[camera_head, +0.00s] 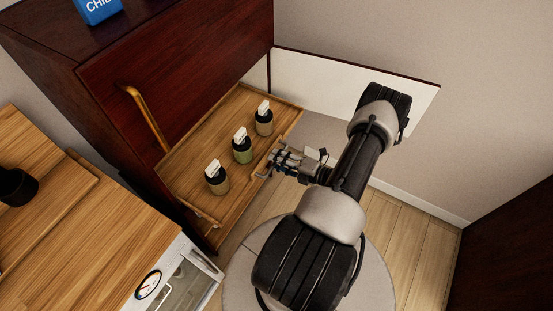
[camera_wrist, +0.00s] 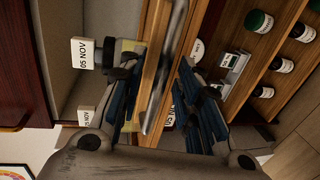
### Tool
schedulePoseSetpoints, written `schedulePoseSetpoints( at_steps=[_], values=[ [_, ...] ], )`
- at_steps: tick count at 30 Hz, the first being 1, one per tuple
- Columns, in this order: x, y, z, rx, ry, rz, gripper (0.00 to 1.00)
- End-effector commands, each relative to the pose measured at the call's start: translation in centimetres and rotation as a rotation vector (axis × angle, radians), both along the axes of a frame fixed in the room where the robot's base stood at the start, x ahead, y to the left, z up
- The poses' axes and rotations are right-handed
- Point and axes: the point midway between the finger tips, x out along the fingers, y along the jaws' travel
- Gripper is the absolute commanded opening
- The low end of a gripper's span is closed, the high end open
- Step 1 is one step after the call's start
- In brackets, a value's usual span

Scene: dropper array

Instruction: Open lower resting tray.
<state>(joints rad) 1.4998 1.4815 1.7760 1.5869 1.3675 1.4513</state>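A wooden tray (camera_head: 250,103) is extended from the dark red cabinet (camera_head: 185,55) and carries three labelled jars (camera_head: 242,150). My gripper (camera_head: 272,162) is at the tray's front edge in the head view. In the wrist view its fingers (camera_wrist: 165,105) are spread, one on each side of a wooden edge (camera_wrist: 155,60) and a thin metal bar (camera_wrist: 172,65), which looks like a handle. Contact with the bar cannot be told. Jars with date labels (camera_wrist: 84,52) show left of that edge. A wooden surface (camera_wrist: 230,20) with several bottles shows right of it; its level is unclear.
A white open panel (camera_head: 320,75) stands behind my arm. A brass handle (camera_head: 148,115) is on the cabinet front. A wooden counter (camera_head: 90,235) with a dial gauge (camera_head: 148,285) lies at left. Floor (camera_head: 410,215) is free at right.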

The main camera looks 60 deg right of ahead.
Motion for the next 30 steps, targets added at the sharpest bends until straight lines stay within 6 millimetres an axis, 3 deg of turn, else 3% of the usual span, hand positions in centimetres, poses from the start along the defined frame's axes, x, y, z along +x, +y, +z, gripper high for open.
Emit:
schedulePoseSetpoints(
  at_steps=[9,15,30],
  values=[
    [-6.6,-0.7,1.4,-0.002,0.001,-0.007,0.31],
    [-9.6,-0.9,2.0,-0.003,0.001,-0.004,0.31],
    [-10.5,-0.9,2.2,-0.001,0.000,-0.001,0.31]
  ],
)
